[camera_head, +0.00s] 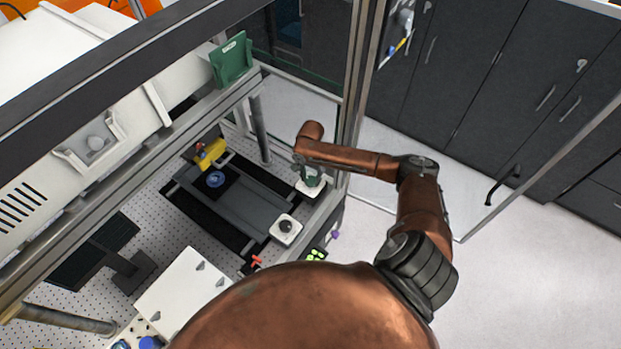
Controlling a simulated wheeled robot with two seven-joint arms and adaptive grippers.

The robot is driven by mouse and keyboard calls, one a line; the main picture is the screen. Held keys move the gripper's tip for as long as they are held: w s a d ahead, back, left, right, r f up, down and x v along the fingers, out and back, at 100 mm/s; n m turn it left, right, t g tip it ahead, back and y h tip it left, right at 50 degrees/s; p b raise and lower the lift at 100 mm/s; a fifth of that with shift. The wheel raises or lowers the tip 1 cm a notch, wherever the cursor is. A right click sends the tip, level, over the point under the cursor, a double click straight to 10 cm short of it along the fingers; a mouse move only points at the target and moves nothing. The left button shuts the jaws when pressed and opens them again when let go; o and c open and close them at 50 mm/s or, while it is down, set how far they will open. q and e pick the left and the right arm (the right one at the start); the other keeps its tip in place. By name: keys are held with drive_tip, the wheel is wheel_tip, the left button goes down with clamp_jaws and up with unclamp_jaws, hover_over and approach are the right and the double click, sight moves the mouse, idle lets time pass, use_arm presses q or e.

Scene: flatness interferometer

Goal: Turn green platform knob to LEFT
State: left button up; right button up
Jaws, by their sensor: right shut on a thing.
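The green platform knob (314,182) sits on a small white base at the right end of the dark platform (240,203) inside the frame. My right arm reaches in from the right, past the frame post. My right gripper (307,177) points down over the knob and is shut on it. The gripper and wrist hide much of the knob, and its pointing direction cannot be read. A second knob, dark, on a white base (287,230), stands nearer to me and is untouched. My left gripper is not in view.
A metal frame post (352,90) stands close to my right forearm. A yellow part (211,153) and a blue disc (215,180) are on the platform. A white panel (183,291), red piece (257,261) and green-lit device (316,255) are nearer. Dark cabinets (480,80) stand behind.

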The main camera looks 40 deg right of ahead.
drive_tip(key=shift+n, duration=0.6)
drive_tip(key=n, duration=0.2)
drive_tip(key=shift+n+p, duration=0.3)
drive_tip(key=shift+p, duration=0.1)
drive_tip(key=n, duration=2)
